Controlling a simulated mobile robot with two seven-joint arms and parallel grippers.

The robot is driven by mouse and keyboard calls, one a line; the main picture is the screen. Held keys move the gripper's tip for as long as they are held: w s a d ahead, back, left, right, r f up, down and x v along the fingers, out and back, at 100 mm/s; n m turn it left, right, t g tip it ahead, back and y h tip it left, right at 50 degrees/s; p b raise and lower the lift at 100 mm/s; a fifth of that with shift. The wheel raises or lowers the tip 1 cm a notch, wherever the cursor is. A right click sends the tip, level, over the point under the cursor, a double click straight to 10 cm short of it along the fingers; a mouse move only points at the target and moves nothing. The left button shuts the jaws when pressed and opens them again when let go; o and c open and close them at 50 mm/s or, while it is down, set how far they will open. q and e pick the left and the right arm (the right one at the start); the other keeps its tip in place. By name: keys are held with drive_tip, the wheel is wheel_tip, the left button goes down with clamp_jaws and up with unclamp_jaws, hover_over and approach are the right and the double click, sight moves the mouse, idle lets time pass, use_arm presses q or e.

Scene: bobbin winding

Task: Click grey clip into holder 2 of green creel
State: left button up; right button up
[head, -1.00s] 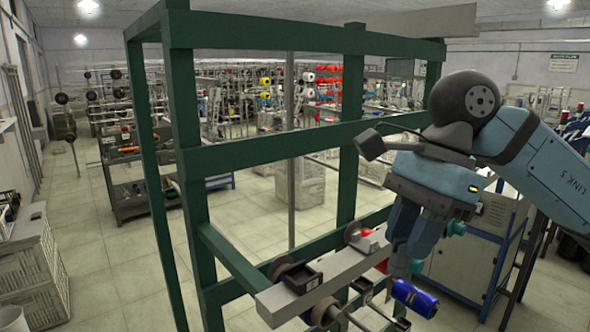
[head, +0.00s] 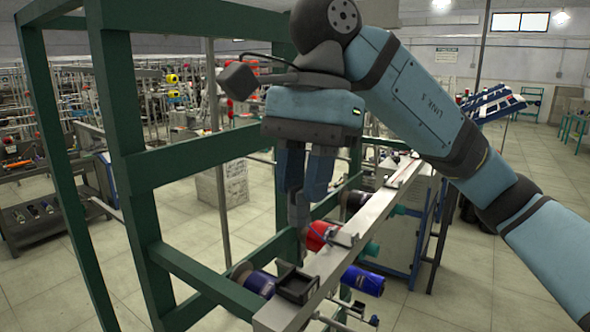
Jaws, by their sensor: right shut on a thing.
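The green creel (head: 135,125) stands in the foreground, a frame of dark green posts and bars. A grey rail (head: 325,270) runs along it from lower centre to upper right, carrying black holders; one black holder (head: 297,285) is at its near end. No holder number is readable. My right gripper (head: 299,205) points down above the rail, behind the near holder and left of a red bobbin (head: 316,236). It is shut on a small grey piece, apparently the grey clip (head: 299,218), mostly hidden by the fingers. Whether it touches the rail cannot be told. My left gripper is out of view.
A blue bobbin (head: 363,280) sticks out on the right of the rail, and a dark blue one (head: 260,283) sits left of the near holder. Creel posts and crossbars stand close left of my arm. The tiled floor (head: 470,240) at right is open.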

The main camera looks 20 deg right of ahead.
sight(303, 222)
drive_tip(key=b+x, duration=0.1)
drive_tip(key=x, duration=0.2)
drive_tip(key=b+x, duration=0.1)
drive_tip(key=x, duration=0.1)
drive_tip(key=shift+w+d+f+b, duration=0.35)
drive_tip(key=shift+w, duration=0.1)
drive_tip(key=shift+r, duration=0.1)
drive_tip(key=shift+d, duration=0.1)
drive_tip(key=shift+f+b, duration=2)
drive_tip(key=shift+b, duration=0.05)
